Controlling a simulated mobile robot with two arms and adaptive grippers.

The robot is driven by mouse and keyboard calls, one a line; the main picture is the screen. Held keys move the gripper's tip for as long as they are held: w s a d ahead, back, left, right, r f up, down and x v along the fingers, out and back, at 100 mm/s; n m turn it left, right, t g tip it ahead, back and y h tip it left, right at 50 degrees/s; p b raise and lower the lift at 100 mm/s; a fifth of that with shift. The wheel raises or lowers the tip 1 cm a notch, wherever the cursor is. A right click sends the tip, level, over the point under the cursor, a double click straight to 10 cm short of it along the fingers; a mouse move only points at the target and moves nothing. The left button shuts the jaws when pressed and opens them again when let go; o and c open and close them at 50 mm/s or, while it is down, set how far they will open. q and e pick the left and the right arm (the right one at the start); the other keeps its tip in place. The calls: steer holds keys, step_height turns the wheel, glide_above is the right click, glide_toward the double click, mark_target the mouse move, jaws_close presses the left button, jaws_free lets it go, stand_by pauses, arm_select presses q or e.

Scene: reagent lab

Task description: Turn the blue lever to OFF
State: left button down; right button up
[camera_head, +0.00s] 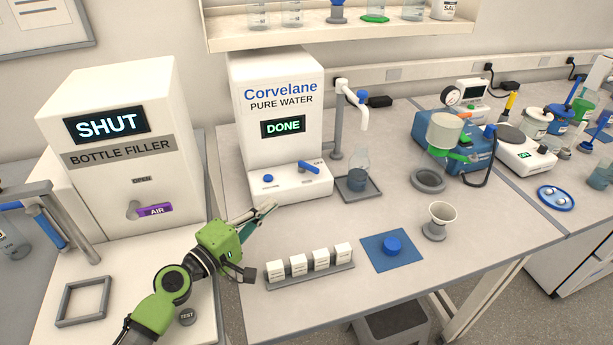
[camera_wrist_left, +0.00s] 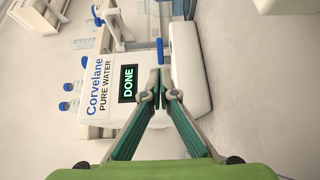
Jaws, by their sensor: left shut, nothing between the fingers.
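The white Corvelane pure water machine (camera_head: 277,130) stands at the back of the bench, and its display reads DONE. On its front ledge are a round blue button (camera_head: 268,179) and the blue lever (camera_head: 309,167), which points up and to the left from its pivot. In the left wrist view a blue lever-like part (camera_wrist_left: 160,50) shows above the fingertips. My left gripper (camera_head: 270,207) is shut and empty, in front of and below the ledge, apart from the lever. The lever's small label is too small to read. My right gripper is not in view.
A flask with bluish liquid (camera_head: 359,176) stands on a grey tray under the white tap (camera_head: 357,112). A rack of white boxes (camera_head: 310,277) lies in front. The bottle filler (camera_head: 124,150) reads SHUT at left. A blue mat (camera_head: 376,259) and funnel (camera_head: 439,218) are to the right.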

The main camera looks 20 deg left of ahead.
mark_target(312, 170)
arm_select(q)
steer(key=shift+w+d+r, duration=0.1)
steer(key=shift+w+d, duration=0.05)
steer(key=shift+w, duration=0.15)
steer(key=p+x, duration=0.1)
steer(key=x, duration=0.3)
steer(key=shift+w+r+p, duration=0.15)
steer(key=shift+p, duration=0.25)
steer(key=x, duration=0.9)
steer(key=shift+f+p, duration=0.25)
steer(key=shift+p, duration=0.05)
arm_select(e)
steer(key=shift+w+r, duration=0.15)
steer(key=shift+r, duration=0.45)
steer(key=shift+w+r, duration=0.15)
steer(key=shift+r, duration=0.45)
arm_select(q)
steer(key=shift+d, duration=0.1)
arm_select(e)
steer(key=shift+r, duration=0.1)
arm_select(q)
steer(key=shift+w+d+y+p, duration=0.1)
steer(key=shift+y+p, duration=0.2)
steer(key=shift+y, duration=0.1)
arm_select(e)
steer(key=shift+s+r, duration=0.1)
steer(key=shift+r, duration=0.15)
